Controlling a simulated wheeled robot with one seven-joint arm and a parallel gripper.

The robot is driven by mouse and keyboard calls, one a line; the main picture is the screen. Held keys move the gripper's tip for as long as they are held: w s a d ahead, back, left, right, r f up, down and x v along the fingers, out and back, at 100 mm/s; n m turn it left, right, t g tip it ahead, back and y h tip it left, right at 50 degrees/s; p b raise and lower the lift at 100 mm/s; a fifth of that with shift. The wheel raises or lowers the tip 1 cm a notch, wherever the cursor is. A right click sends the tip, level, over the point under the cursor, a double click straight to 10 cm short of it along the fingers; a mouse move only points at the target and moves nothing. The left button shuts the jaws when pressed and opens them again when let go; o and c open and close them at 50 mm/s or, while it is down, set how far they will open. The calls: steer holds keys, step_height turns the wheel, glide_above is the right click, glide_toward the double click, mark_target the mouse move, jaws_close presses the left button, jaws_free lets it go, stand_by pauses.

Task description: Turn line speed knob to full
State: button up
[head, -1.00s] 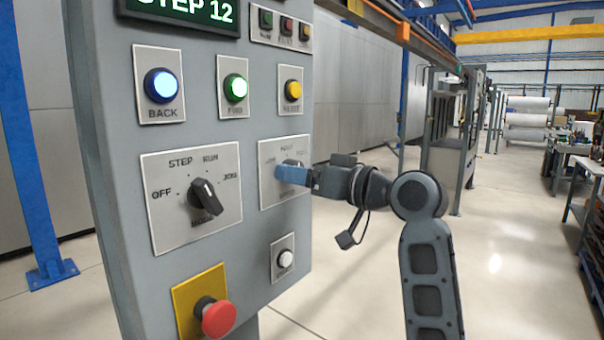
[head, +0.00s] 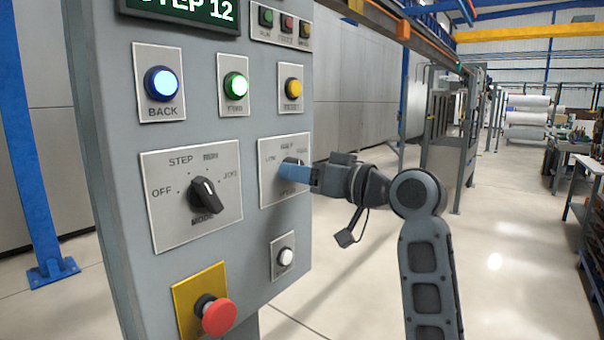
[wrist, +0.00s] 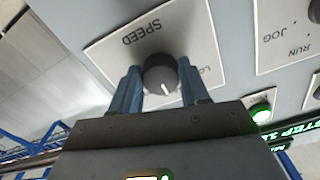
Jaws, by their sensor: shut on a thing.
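The line speed knob (wrist: 160,72) is a round dark grey knob on a pale plate (wrist: 105,45) marked SPEED. In the wrist view its white mark points down the picture, roughly opposite the SPEED word, where the half label sits in the head view. My gripper (wrist: 158,84) has its two blue fingers on either side of the knob, shut on it. In the head view my gripper (head: 294,174) reaches the plate from the right and its blue finger hides most of the knob (head: 289,161). The full label is blurred.
The mode knob (head: 205,195) is on a plate to the left. A white button (head: 285,257) and red emergency stop (head: 218,317) sit below.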

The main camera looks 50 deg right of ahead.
steer(key=shift+r+m+p, duration=0.1)
steer(key=shift+m+p, duration=0.2)
steer(key=shift+a+r+m+p, duration=0.1)
steer(key=shift+r+m+p, duration=0.05)
steer(key=shift+m+p, duration=5.1)
steer(key=shift+m+b, duration=0.35)
steer(key=shift+m, duration=0.2)
steer(key=o, duration=1.1)
steer(key=shift+c, duration=0.2)
steer(key=shift+s, duration=0.1)
steer(key=s+b, duration=0.2)
steer(key=s, duration=0.5)
steer(key=shift+s, duration=0.3)
